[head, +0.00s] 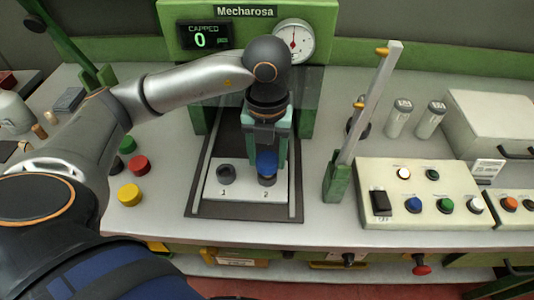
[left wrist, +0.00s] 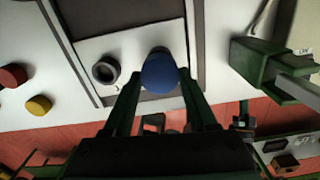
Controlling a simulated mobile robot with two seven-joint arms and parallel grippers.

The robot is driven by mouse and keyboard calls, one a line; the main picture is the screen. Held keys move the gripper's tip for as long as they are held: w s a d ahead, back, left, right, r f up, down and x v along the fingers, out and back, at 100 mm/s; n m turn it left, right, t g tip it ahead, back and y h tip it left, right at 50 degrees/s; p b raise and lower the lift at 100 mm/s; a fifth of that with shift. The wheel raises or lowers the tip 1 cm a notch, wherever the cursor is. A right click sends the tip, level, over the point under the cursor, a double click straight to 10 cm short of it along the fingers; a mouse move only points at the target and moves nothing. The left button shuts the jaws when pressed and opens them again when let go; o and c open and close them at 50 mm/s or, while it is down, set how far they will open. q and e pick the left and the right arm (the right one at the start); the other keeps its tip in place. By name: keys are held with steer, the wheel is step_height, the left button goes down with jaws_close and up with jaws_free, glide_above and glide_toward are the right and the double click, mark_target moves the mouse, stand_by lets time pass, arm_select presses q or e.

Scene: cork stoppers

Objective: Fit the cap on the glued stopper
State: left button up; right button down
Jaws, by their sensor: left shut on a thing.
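My left gripper (head: 268,154) points down over the white two-place block (head: 245,191) and is shut on a blue cap (head: 267,167). In the left wrist view the blue cap (left wrist: 160,74) sits between the fingertips (left wrist: 160,84). The cap is over place 2, where a dark round piece (head: 267,181) shows just under it. I cannot tell whether the cap touches that piece or is seated on it. A dark, open-topped round piece (head: 226,172) stands at place 1, and it also shows in the left wrist view (left wrist: 105,70). My right gripper is not in view.
Yellow (head: 130,194) and red (head: 138,164) round pieces lie left of the press. The press frame (head: 197,115) and its display (head: 205,36), reading capped 0, stand behind. A green-based lever (head: 338,178) and a button panel (head: 424,192) are at the right.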

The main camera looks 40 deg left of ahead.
mark_target(266, 161)
arm_select(q)
steer(key=shift+f+b, duration=0.45)
steer(key=shift+f, duration=0.05)
stand_by(0.7)
steer(key=o, duration=1.4)
steer(key=shift+r, duration=0.2)
step_height(266, 161, up, 12)
steer(key=p, duration=0.2)
steer(key=shift+r+p, duration=0.1)
steer(key=shift+p, duration=0.25)
